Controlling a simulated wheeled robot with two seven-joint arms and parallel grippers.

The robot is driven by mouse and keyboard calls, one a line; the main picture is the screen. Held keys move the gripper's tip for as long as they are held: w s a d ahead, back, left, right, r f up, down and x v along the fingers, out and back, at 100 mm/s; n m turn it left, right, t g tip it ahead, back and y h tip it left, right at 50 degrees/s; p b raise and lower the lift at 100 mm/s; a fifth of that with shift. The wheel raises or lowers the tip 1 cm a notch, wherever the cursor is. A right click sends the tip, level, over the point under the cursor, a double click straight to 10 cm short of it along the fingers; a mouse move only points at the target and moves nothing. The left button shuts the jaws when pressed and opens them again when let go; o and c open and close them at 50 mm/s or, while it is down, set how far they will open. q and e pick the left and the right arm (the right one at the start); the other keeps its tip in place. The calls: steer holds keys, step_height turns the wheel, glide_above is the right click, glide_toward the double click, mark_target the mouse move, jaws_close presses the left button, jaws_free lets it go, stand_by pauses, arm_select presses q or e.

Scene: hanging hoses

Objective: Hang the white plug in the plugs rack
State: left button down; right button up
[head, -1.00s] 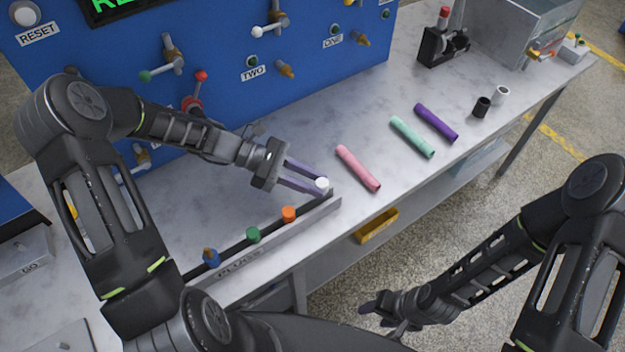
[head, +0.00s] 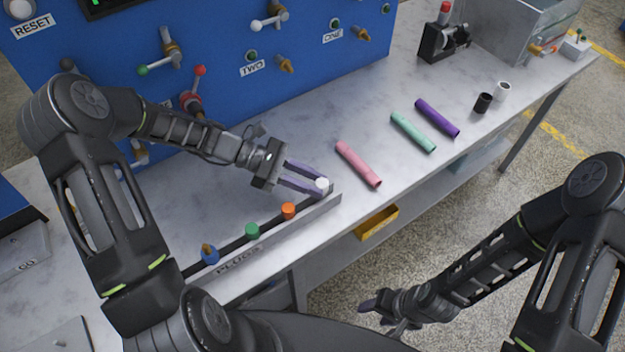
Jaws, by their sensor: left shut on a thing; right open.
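The white plug (head: 322,184) is between the fingertips of my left gripper (head: 312,181), which is shut on it. It is at the right end of the plugs rack (head: 262,247), a long rail along the table's front edge. I cannot tell whether the plug sits in the rack or is just above it. A blue plug (head: 209,254), a green plug (head: 252,230) and an orange plug (head: 288,210) stand in the rack to its left. My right gripper (head: 377,312) is open and empty, low in front of the table.
Pink (head: 358,164), mint (head: 413,132) and purple (head: 437,118) hoses lie on the table to the right. A black cup (head: 482,103) and a white cup (head: 502,91) stand beyond them. A blue panel (head: 110,90) with valves rises behind. A yellow bin (head: 376,222) is below the tabletop.

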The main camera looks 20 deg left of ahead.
arm_select(q)
steer(key=shift+f+b, duration=0.55)
steer(key=shift+f, duration=0.35)
steer(key=c, duration=1.1)
jaws_free()
steer(key=shift+a, duration=0.15)
steer(key=b+v, duration=0.1)
steer(key=v, duration=0.6)
steer(key=shift+a+b, duration=0.25)
steer(key=shift+b, duration=0.1)
steer(key=shift+r, duration=0.15)
